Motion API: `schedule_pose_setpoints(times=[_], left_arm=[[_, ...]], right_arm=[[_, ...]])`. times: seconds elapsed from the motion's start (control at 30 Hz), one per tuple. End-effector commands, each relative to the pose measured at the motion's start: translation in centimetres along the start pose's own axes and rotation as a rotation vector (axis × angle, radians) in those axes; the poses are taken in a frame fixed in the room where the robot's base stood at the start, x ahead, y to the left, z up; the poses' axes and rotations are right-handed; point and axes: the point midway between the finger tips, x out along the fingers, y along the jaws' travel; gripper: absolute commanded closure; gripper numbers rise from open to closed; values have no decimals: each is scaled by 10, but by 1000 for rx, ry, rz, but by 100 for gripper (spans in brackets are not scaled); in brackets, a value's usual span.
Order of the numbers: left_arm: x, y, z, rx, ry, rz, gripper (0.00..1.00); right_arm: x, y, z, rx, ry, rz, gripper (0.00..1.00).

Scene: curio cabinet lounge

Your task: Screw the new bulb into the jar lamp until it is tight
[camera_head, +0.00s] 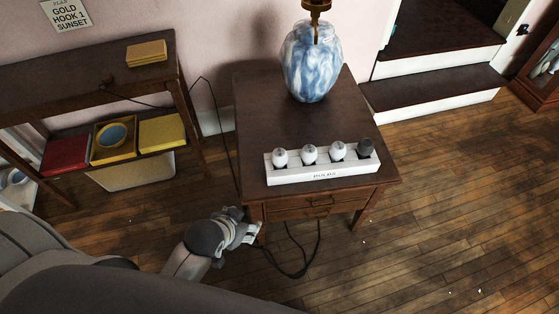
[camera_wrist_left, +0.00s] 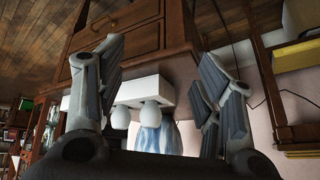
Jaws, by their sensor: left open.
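The jar lamp (camera_head: 312,62) has a blue-and-white marbled body and stands at the back of the dark side table (camera_head: 262,118). Its brass neck (camera_head: 316,6) is cut off by the top edge, so the socket is not fully seen. My left gripper (camera_head: 250,232) is low, beside the table's front left corner. In the left wrist view, its fingers (camera_wrist_left: 158,85) are spread and empty, with the rack (camera_wrist_left: 148,89) beyond them. My right gripper is out of view.
A wooden shelf unit (camera_head: 85,75) stands left, with yellow and red boxes. A black cord (camera_head: 300,272) hangs and lies by the table. Steps (camera_head: 432,92) rise at the back right. The floor (camera_head: 440,190) right of the table is largely clear.

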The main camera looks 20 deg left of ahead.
Motion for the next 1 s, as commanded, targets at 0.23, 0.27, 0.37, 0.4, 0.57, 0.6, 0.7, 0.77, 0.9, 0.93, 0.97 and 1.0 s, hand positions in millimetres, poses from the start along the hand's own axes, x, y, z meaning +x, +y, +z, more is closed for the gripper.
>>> schedule_pose_setpoints(times=[0.23, 0.27, 0.37, 0.4, 0.57, 0.6, 0.7, 0.77, 0.9, 0.93, 0.97, 1.0], left_arm=[[17, -12, -54, 61, 241, -52, 39], [20, -13, -60, 71, 270, -58, 39], [29, -15, -80, 102, 373, -77, 39], [32, -16, -88, 117, 416, -85, 39], [42, -15, -112, 170, 564, -107, 39], [42, -15, -116, 179, 590, -111, 39], [44, -14, -121, 193, 630, -116, 39], [47, -14, -125, 196, 641, -117, 39], [62, -15, -138, 198, 646, -118, 39], [66, -15, -141, 198, 646, -118, 39], [70, -15, -144, 198, 645, -118, 39], [75, -16, -147, 197, 645, -118, 39]], right_arm=[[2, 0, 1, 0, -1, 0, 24], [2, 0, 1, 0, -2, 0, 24], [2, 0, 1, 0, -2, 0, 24], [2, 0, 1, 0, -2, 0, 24], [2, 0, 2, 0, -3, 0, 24], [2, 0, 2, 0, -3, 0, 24], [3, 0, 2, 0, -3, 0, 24], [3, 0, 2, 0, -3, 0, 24], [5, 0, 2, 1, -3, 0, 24], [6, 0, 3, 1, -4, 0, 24], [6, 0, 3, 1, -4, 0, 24], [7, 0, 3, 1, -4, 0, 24]])
